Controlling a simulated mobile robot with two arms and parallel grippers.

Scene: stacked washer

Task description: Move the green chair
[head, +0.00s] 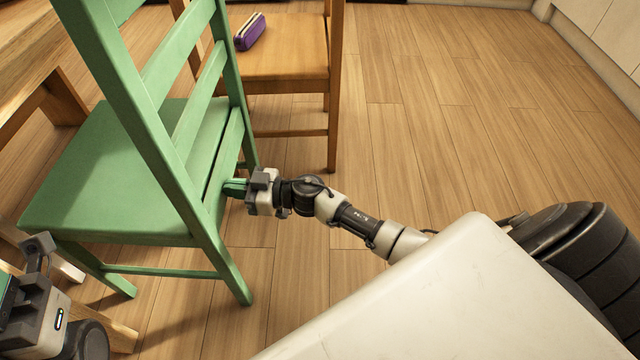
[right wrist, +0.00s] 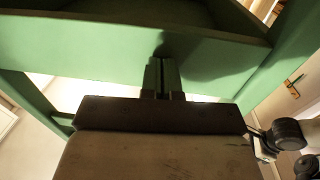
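The green chair (head: 115,165) stands upright at the left in the head view, its slatted back towards me. My right gripper (head: 236,187) is at the lower part of the chair's back, beside the right upright. In the right wrist view its two fingers (right wrist: 161,76) are close together, with a thin line between them, in front of the wide green slat (right wrist: 110,48). They are at or very near the slat; I cannot tell if they touch. My left gripper (head: 32,280) is at the lower left edge, partly cut off, and its fingers' opening is unclear.
A wooden chair (head: 285,60) with a purple case (head: 250,32) on its seat stands just behind the green chair. A wooden table (head: 25,65) is at the far left. The wooden floor (head: 440,110) to the right is clear up to white cabinets (head: 605,35).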

